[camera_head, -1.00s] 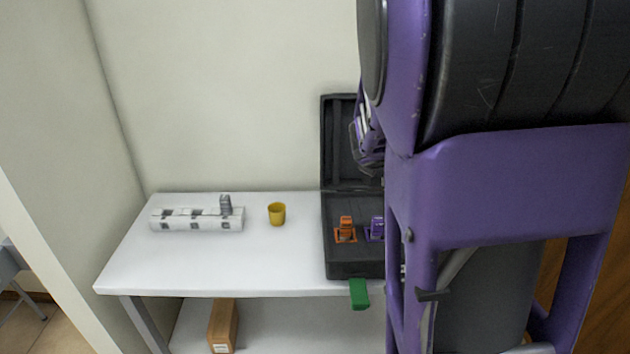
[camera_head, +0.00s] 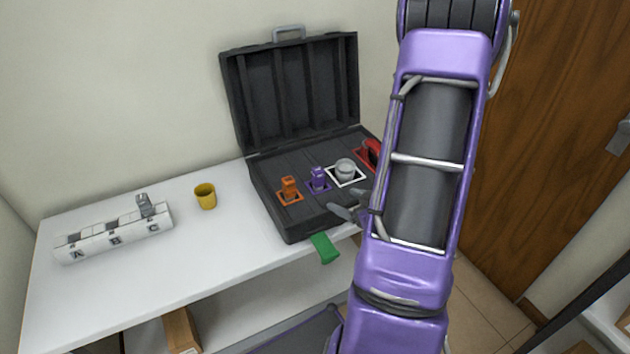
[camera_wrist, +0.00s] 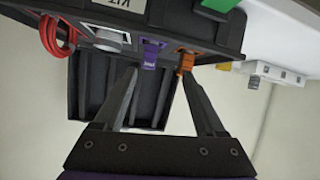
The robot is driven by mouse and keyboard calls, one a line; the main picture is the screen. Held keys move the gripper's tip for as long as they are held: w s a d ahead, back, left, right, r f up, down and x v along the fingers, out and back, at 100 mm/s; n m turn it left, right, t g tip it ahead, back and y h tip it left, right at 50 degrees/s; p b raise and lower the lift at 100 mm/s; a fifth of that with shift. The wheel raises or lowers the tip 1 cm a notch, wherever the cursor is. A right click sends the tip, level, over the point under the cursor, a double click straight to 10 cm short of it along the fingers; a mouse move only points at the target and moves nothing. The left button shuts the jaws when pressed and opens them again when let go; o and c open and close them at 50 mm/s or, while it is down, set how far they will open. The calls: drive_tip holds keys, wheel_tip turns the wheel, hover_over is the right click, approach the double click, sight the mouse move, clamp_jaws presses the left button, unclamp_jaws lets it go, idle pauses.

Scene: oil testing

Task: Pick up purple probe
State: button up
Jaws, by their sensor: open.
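The purple probe (camera_head: 318,179) stands upright in a purple-framed slot of the open black case (camera_head: 300,228). It also shows in the wrist view (camera_wrist: 151,56), beyond the gap between my fingertips. My gripper (camera_wrist: 160,75) is open and empty, its two fingers apart. In the head view, finger parts of my gripper (camera_head: 346,212) show at the case's front right edge, close to the probe but apart from it. The rest of the gripper is hidden behind my arm there.
An orange probe (camera_head: 290,188) stands just left of the purple one. A round grey-white item (camera_head: 345,169) and a red coiled item (camera_head: 370,154) sit to the right. A green tab (camera_head: 324,247) hangs in front. A yellow cup (camera_head: 205,197) and white rack (camera_head: 114,234) stand left on the table.

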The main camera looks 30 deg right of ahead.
drive_tip(key=m+h, duration=0.1)
drive_tip(key=m, duration=0.1)
drive_tip(key=b, duration=0.7)
approach(321, 180)
drive_tip(key=shift+t, duration=0.4)
drive_tip(key=x, duration=0.3)
drive_tip(key=f+x, duration=0.1)
drive_tip(key=x, duration=0.2)
drive_tip(key=shift+s+f, duration=0.1)
drive_tip(key=shift+r+b+x, duration=0.15)
drive_tip(key=shift+x, duration=1.2)
drive_tip(key=shift+r+b+x, duration=0.15)
drive_tip(key=shift+x, duration=1.15)
clamp_jaws()
